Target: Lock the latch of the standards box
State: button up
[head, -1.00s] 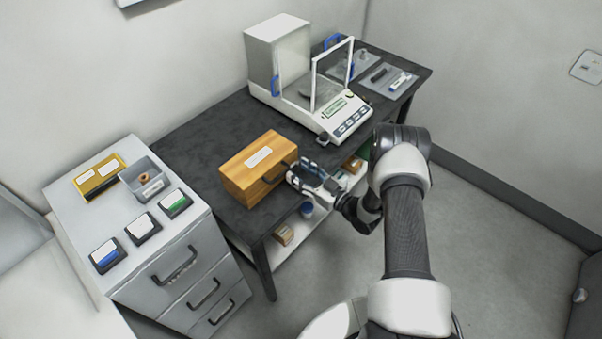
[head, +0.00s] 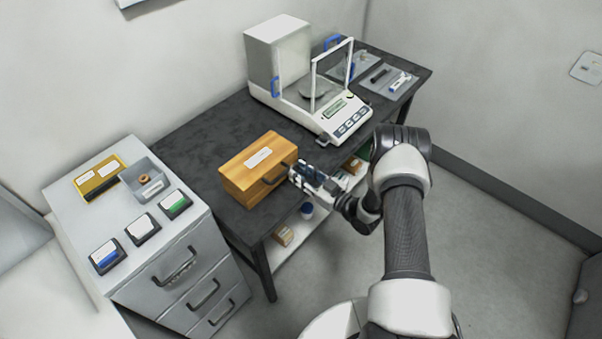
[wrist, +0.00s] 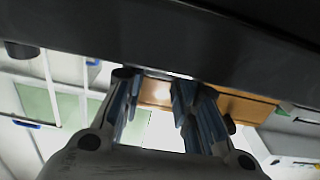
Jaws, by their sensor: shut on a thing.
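The standards box (head: 245,183) is a closed wooden box with a white label on its lid. It stands on the dark table, and its orange wood shows behind my fingers in the wrist view (wrist: 155,92). A dark handle (head: 275,179) is on its front. My gripper (head: 293,171) is at the right end of the box's front face, level with its upper part. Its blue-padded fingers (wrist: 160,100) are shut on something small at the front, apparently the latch. The latch is hidden by the fingers, so its position cannot be told.
The dark table (head: 190,140) also holds a balance (head: 325,110) behind the box and a grey tray (head: 388,82) at far right. A grey drawer cabinet (head: 165,265) stands at left. A shelf with small boxes lies under the table, and the dark table edge crosses the wrist view.

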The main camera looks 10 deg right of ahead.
jog(key=n+b, duration=0.1)
jog(key=n, duration=0.1)
jog(key=shift+n, duration=0.4)
jog(key=o, duration=1.1)
jog(key=shift+c, duration=0.2)
jog(key=v, duration=1.2)
